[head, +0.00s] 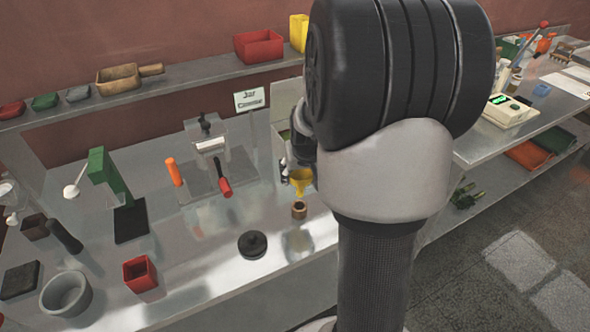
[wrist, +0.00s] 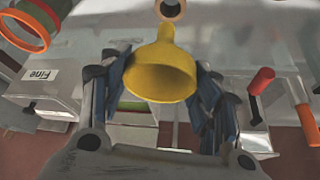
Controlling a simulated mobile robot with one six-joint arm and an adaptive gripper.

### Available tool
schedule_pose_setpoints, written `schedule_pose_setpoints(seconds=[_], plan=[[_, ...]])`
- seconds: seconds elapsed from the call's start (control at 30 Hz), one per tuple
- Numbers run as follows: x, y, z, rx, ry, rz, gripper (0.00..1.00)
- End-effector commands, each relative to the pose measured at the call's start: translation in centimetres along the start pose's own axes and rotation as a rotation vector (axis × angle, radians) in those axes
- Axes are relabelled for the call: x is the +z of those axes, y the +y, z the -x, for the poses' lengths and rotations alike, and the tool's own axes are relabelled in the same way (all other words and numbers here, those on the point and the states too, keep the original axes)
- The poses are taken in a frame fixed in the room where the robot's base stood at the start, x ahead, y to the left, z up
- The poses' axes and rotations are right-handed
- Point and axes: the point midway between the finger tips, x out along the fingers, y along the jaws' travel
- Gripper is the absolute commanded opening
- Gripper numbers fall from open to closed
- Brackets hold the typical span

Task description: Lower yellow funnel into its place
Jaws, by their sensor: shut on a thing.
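The yellow funnel (head: 301,180) is in my gripper, which is mostly hidden behind my arm in the head view. In the wrist view the funnel (wrist: 160,75) sits between the two blue-padded fingers of my gripper (wrist: 160,82), which are shut on it. Its spout points toward a small brown ring-shaped holder (wrist: 172,8) at the top edge. In the head view that brown holder (head: 299,209) stands on the steel table just below the funnel. The funnel appears apart from it, above the table.
A green stand (head: 108,175) is at the left. A red-handled tool (head: 223,184) and an orange handle (head: 174,172) lie behind. A box labelled "Fine" (wrist: 45,92) is beside my gripper.

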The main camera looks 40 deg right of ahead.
Motion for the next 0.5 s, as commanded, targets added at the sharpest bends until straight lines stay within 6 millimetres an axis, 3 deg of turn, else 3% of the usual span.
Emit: schedule_pose_setpoints(seconds=[0.5], plan=[[0.7,-0.1,-1.3,-0.001,-0.001,0.001,0.33]])
